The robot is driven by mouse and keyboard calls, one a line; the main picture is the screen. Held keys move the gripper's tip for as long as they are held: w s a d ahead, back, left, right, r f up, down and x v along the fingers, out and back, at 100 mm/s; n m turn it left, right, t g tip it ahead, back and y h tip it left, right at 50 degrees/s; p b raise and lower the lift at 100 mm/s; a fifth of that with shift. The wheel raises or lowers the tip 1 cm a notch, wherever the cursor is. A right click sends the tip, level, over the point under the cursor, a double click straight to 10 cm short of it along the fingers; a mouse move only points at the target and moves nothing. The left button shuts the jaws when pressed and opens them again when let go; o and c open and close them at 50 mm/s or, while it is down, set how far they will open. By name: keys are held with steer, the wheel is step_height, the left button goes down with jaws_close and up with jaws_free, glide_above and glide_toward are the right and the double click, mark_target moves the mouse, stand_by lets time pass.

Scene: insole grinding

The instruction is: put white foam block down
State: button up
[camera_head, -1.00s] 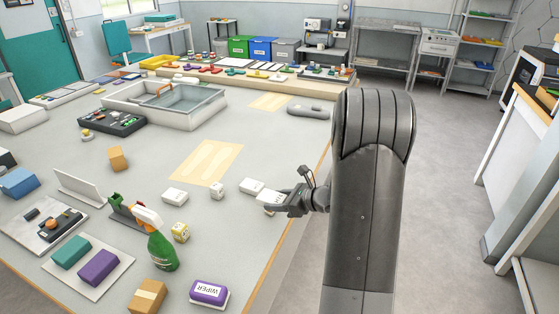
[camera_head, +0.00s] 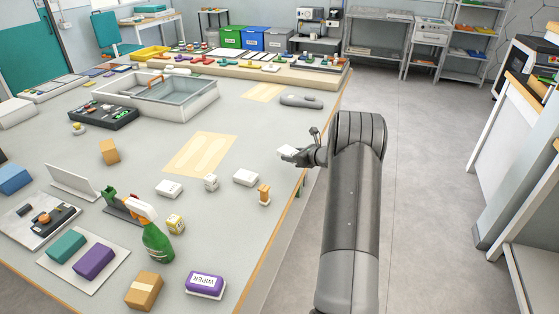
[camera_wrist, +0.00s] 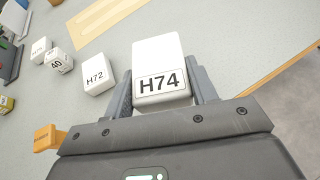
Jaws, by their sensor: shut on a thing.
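My gripper (camera_head: 298,155) is shut on a white foam block (camera_head: 287,152) near the right edge of the table. In the wrist view the block (camera_wrist: 160,65) sits between the two fingers and carries the label H74. Whether its underside touches the table is hard to tell. Another white block labelled H72 (camera_wrist: 97,76) lies on the table apart from it. It also shows in the head view (camera_head: 246,177).
A small white cube (camera_head: 211,182), another white block (camera_head: 168,188) and an orange piece (camera_head: 264,194) stand nearby. A pale yellow mat (camera_head: 200,154) with insole outlines lies to the left. A grey rounded object (camera_head: 301,101) lies farther back. The table between is clear.

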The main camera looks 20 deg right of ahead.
glide_above(279, 171)
step_height(279, 171, down, 4)
steer(key=shift+r, duration=0.15)
steer(key=shift+f, duration=1.9)
steer(key=shift+f, duration=0.15)
steer(key=o, duration=0.9)
steer(key=shift+o, duration=0.2)
